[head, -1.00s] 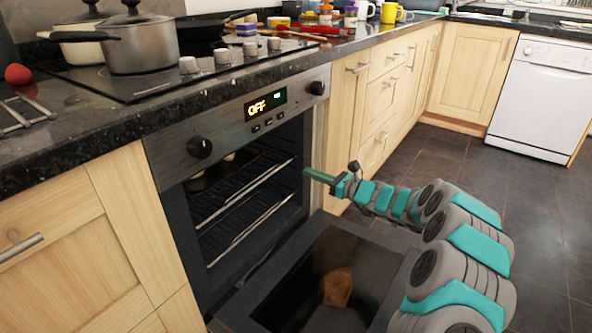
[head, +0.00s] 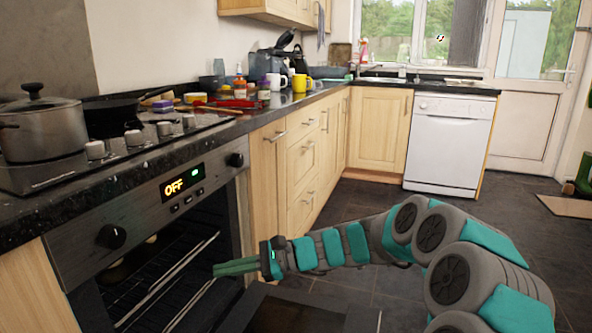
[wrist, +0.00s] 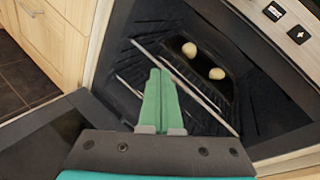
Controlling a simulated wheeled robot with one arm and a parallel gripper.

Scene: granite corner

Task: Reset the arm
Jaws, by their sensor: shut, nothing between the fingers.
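My gripper (head: 236,267) is at the end of my teal and grey arm, in front of the oven (head: 150,260) in the head view. Its green fingers are together and hold nothing. In the wrist view my gripper (wrist: 160,85) points into the open oven, with the wire racks (wrist: 185,78) beyond the fingertips. I cannot tell whether the fingers touch a rack. The oven door (head: 300,312) is folded down below my arm; its edge also shows in the wrist view (wrist: 45,140). The oven display reads OFF.
Two pale round items (wrist: 203,60) lie inside the oven. A lidded pot (head: 42,125) stands on the hob. Cups and bottles crowd the counter. Dark floor (head: 370,200) is open towards the white dishwasher (head: 448,143).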

